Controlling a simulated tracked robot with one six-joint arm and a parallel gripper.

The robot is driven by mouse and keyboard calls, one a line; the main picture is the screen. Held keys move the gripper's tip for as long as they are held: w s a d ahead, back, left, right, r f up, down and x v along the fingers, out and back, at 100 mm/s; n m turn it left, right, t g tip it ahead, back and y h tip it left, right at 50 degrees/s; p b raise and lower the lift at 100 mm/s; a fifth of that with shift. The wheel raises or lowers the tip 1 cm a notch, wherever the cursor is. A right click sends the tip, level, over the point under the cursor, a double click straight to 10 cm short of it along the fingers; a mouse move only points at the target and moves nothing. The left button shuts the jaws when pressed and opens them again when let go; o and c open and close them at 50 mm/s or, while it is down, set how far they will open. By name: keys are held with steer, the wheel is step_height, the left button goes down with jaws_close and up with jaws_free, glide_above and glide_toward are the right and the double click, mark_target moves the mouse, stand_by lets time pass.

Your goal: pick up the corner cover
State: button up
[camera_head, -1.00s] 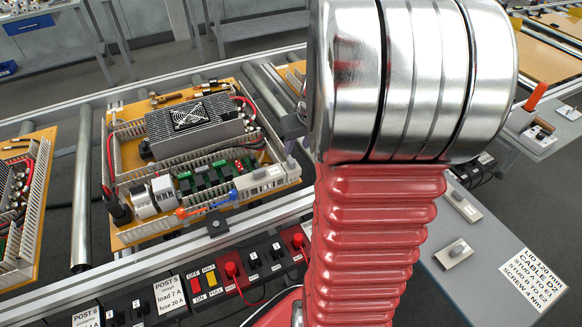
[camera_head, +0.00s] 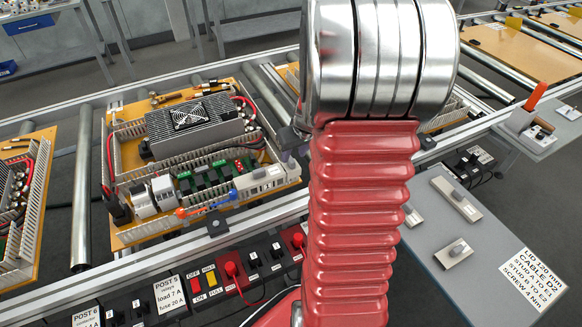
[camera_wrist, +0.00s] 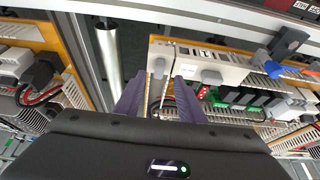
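A small light-grey cover with a grey knob (camera_wrist: 160,52), which looks like the corner cover, lies at the end corner of the panel's duct in the wrist view. A longer lid with a knob (camera_wrist: 222,68) lies beside it; it shows in the head view too (camera_head: 258,180). My gripper (camera_wrist: 160,82) is open, its two purple fingers apart with the small cover's knob just beyond and between their tips. It seems empty, and I cannot tell whether the fingers touch the cover. In the head view my arm hides most of the gripper.
The orange panel (camera_head: 125,237) carries a finned power unit (camera_head: 195,125), relays and cables close to the gripper. More knobbed lids (camera_head: 455,199) lie on the grey side table (camera_head: 425,262). A roller (camera_wrist: 108,55) runs beside the panel.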

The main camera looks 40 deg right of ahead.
mark_target(292, 161)
steer(key=shift+x, duration=2.25)
steer(key=shift+c, duration=0.5)
jaws_close()
